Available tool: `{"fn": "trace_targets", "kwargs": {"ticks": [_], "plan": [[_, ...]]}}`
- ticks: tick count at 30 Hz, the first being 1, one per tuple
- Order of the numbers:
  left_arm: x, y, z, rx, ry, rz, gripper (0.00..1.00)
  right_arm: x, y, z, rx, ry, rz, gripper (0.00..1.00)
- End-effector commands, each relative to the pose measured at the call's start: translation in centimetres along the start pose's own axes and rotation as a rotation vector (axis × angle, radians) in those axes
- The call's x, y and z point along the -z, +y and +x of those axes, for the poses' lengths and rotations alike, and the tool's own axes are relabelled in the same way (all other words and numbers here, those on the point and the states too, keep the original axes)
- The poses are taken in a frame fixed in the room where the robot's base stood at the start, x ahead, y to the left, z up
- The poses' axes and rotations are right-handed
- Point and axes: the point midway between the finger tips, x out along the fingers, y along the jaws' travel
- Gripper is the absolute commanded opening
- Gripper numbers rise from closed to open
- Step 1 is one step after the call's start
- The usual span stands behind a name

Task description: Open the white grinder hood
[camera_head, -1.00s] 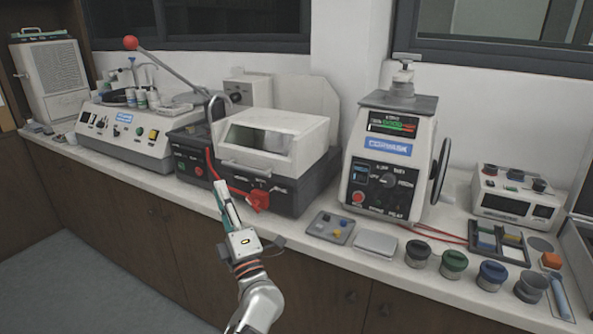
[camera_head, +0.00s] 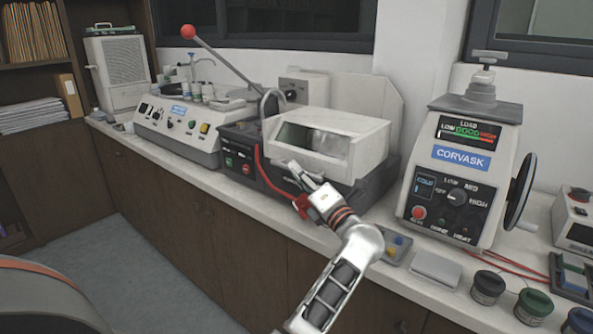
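The white grinder hood (camera_head: 358,131) is a boxy cover with a dark window in its sloped front. It sits down over the dark grinder base (camera_head: 372,185) on the counter. My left gripper (camera_head: 296,170) is in front of the hood's lower front edge, overlapping the base in the picture. Whether its fingertips touch the hood cannot be told, nor whether they are apart or together. Nothing is clearly seen between them. My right gripper is not in view.
A red cable (camera_head: 259,170) and a red fitting (camera_head: 301,204) are close to my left gripper. The mounting press (camera_head: 462,175) stands to the right, with small jars in front. A machine with a red-knobbed lever (camera_head: 188,32) stands to the left.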

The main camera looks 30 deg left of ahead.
Motion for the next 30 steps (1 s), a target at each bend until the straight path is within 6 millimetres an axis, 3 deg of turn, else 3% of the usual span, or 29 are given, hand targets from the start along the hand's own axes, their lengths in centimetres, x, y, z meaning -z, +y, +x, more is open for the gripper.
{"fn": "trace_targets", "kwargs": {"ticks": [6, 14, 16, 23, 30], "plan": [[0.0, 0.0, 1.5, 0.000, -0.001, 0.000, 0.17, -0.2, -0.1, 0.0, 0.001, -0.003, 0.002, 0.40], [0.0, 0.0, 1.6, 0.001, -0.001, 0.001, 0.17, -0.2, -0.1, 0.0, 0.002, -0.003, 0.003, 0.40], [0.0, -0.1, 1.6, 0.001, -0.001, 0.001, 0.00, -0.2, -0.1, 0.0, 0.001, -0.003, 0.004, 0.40], [0.0, 0.0, 1.6, 0.001, -0.001, 0.001, 0.00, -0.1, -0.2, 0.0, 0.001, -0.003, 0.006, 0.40], [-0.2, 1.1, 2.5, 0.004, 0.000, 0.015, 0.00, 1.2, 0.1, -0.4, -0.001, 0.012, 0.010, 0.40]]}}
